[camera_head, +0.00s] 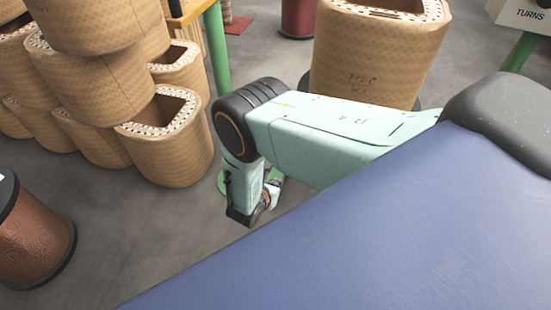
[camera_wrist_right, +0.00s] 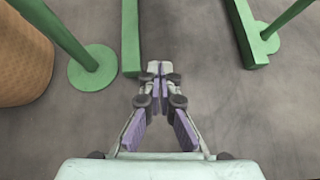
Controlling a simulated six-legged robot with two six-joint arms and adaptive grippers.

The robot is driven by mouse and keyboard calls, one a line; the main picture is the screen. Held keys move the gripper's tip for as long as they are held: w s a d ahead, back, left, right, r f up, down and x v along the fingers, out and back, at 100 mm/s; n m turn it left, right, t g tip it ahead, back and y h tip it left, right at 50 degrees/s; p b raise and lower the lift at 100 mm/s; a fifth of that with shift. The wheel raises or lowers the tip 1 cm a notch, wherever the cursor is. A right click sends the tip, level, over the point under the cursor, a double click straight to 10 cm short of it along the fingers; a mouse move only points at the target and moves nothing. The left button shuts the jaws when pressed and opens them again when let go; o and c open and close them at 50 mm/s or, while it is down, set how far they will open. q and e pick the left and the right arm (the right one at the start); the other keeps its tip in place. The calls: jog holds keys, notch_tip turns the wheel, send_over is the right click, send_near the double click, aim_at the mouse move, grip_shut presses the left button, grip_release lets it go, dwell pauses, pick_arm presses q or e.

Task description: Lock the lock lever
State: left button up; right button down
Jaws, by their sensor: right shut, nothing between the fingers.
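No lock lever can be made out in either view. My right gripper (camera_wrist_right: 158,72) is shut and empty, its fingertips together above the bare grey floor in the wrist view. In the head view my right arm crosses the middle and bends down at its dark elbow. The right gripper there is small and mostly hidden behind the wrist (camera_head: 268,192). My left gripper is not in view.
Stacked tan coils (camera_head: 170,140) stand at the left, and another large coil (camera_head: 375,60) stands behind my arm. A copper-brown spool (camera_head: 35,235) is at lower left. Green posts with round bases (camera_wrist_right: 92,68) and green floor beams (camera_wrist_right: 131,35) lie ahead of the gripper.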

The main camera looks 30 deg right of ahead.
jog(key=w, duration=0.1)
jog(key=w+r+t, duration=0.1)
jog(key=w+a+n+t, duration=0.1)
jog(key=shift+w+a+r, duration=0.1)
jog(key=shift+w+r, duration=0.05)
jog(key=shift+w, duration=0.15)
jog(key=b+x, duration=0.6)
jog(key=x, duration=0.4)
jog(key=shift+w+d+r, duration=0.1)
jog(key=shift+d+r, duration=0.1)
jog(key=shift+r, duration=0.8)
jog(key=shift+w+d+r, duration=0.1)
jog(key=shift+d+r, duration=0.15)
jog(key=shift+r, duration=0.75)
jog(key=shift+a+r+p, duration=0.1)
jog(key=shift+p, duration=0.25)
